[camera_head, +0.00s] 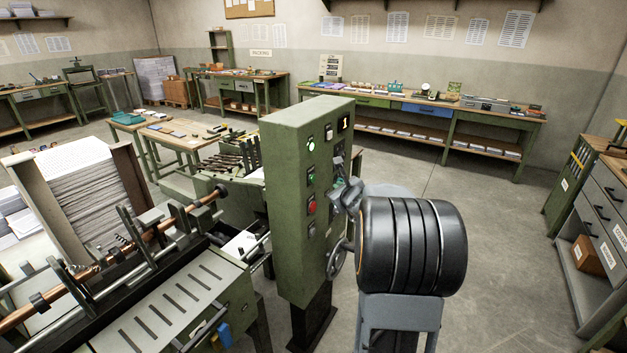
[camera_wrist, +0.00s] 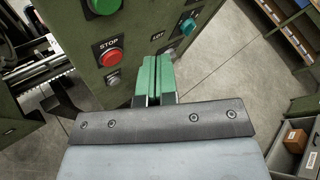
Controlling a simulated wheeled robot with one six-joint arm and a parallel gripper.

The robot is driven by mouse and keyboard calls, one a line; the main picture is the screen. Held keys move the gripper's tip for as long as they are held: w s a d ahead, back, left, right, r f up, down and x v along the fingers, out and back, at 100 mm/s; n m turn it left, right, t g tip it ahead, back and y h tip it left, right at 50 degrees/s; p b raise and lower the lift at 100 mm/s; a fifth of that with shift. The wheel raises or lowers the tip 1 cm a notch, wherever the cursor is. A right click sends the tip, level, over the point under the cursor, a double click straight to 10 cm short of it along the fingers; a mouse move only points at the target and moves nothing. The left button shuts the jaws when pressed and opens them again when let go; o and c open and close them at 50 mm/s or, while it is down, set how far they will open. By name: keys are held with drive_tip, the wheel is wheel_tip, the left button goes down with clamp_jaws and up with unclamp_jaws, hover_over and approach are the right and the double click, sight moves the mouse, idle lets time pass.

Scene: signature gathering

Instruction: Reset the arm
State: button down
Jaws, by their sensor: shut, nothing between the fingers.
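My gripper (camera_wrist: 153,80) shows in the wrist view with its two green fingers shut together and nothing between them. It is in front of the green control cabinet (camera_wrist: 75,25), near its buttons; I cannot tell whether the tips touch the panel. A red STOP button (camera_wrist: 111,57) is left of the fingers and a green button (camera_wrist: 103,5) is above it. A teal switch (camera_wrist: 187,27) is up and right of the fingers. In the head view my black arm stands right of the cabinet (camera_head: 283,200), and the gripper is small and partly hidden by my arm.
A machine with a copper-coloured rod (camera_head: 125,260) and a tall paper stack (camera_head: 85,190) fill the left. A handwheel (camera_head: 339,260) sits close to my arm. A grey drawer unit (camera_head: 605,205) stands at the right. Open floor (camera_head: 490,240) lies between.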

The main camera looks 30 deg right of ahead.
idle(0.8)
drive_tip(key=s+a+f+n+g+y, duration=0.3)
drive_tip(key=s+a+n+y, duration=0.1)
drive_tip(key=a+n, duration=0.5)
drive_tip(key=s+a+f+n+g+y, duration=0.3)
drive_tip(key=s+a+n+y, duration=0.1)
drive_tip(key=a+n, duration=0.55)
drive_tip(key=s+a+r+n+g+h, duration=0.1)
drive_tip(key=s+a+n+g+h, duration=0.1)
drive_tip(key=s+a+n, duration=0.2)
drive_tip(key=s+a+r+n+g+h, duration=0.1)
drive_tip(key=s+a+n, duration=0.4)
drive_tip(key=s+n, duration=0.6)
drive_tip(key=shift+r+g+h, duration=0.15)
drive_tip(key=shift+g+h, duration=0.35)
drive_tip(key=shift+h, duration=0.1)
